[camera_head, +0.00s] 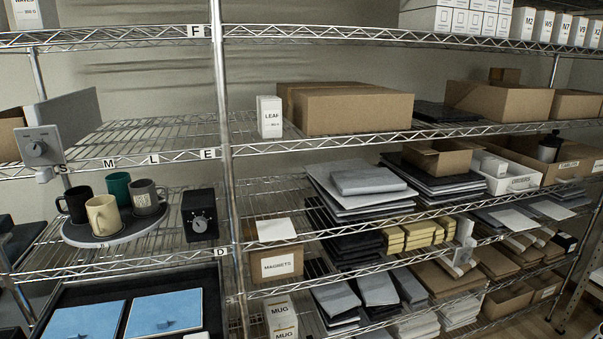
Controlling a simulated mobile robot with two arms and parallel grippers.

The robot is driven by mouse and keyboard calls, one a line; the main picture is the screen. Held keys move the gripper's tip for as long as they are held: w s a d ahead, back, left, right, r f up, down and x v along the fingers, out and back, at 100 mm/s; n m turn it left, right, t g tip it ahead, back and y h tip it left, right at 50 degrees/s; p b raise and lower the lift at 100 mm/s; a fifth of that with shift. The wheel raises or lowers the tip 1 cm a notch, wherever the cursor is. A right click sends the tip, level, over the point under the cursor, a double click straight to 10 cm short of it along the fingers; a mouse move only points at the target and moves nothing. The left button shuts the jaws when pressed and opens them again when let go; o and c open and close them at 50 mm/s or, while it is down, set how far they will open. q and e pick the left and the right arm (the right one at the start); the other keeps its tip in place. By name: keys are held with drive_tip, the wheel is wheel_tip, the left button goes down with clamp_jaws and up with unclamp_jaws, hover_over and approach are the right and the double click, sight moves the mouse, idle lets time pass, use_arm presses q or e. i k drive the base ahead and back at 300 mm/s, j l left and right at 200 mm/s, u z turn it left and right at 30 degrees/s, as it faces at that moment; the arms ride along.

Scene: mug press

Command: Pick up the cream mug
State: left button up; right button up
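The cream mug (103,216) stands upright at the front of a round dark tray (118,236) with a pale rim, on a wire shelf at the left. A black mug (74,204) is behind it to the left, a green mug (118,188) behind it, and a grey mug (146,197) with a printed label to its right. All of these mugs are on the tray. Neither of my grippers is in view.
A black timer (200,215) with a dial stands right of the tray. A grey device with a knob (40,147) hangs at the shelf above, left of the mugs. A metal post (222,110) rises right of the timer. Blue flat items (164,313) lie below.

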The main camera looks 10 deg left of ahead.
sight(103, 213)
drive_tip(key=u, duration=1.05)
drive_tip(key=j, duration=0.35)
drive_tip(key=i+u, duration=0.05)
